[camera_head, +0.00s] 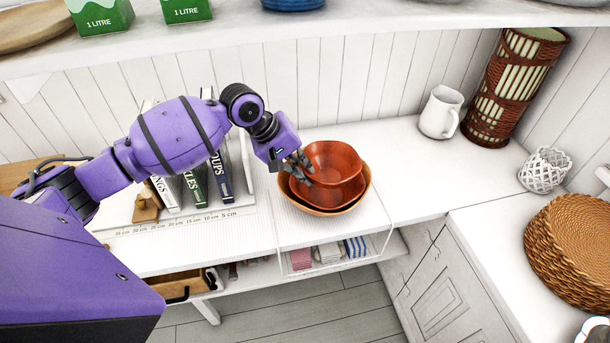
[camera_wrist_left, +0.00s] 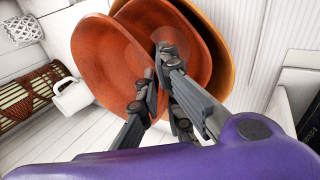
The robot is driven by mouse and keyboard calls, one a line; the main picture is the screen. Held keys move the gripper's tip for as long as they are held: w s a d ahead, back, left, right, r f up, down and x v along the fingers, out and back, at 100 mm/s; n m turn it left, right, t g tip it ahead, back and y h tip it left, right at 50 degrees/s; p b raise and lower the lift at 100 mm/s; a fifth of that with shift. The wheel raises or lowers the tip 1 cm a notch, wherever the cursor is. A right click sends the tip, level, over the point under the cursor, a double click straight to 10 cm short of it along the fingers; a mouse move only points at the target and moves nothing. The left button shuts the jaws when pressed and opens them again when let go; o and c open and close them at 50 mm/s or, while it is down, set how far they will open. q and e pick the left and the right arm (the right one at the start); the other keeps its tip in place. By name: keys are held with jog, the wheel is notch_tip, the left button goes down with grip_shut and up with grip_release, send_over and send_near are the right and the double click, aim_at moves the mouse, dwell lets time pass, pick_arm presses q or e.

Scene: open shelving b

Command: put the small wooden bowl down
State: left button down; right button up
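The small wooden bowl (camera_head: 334,158) is reddish brown and sits tilted over two larger nested bowls, a medium wooden bowl (camera_head: 328,198) inside a large wooden bowl (camera_head: 324,212). My left gripper (camera_head: 297,166) is at the small bowl's left rim. In the left wrist view, the fingers of my left gripper (camera_wrist_left: 158,80) are on either side of the rim of the small bowl (camera_wrist_left: 108,58), shut on its wall. The medium bowl (camera_wrist_left: 190,40) shows behind it. I cannot tell whether the small bowl touches the bowls below. My right gripper is out of view.
Several books (camera_head: 195,188) stand left of the bowls. A white jug (camera_head: 441,112) and a wicker vase (camera_head: 511,88) stand at the back right. A woven basket (camera_head: 570,245) is at the right. The white counter (camera_head: 400,170) right of the bowls is clear. A shelf (camera_head: 300,40) runs above.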

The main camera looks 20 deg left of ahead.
aim_at(329, 169)
pick_arm(q)
jog(key=shift+w+a+f, duration=0.3)
jog(key=shift+w+f, duration=0.3)
jog(key=shift+f, duration=0.2)
notch_tip(329, 169, down, 3)
jog(key=shift+w+f, duration=0.1)
jog(key=shift+f, duration=0.05)
jog(key=shift+f, duration=0.55)
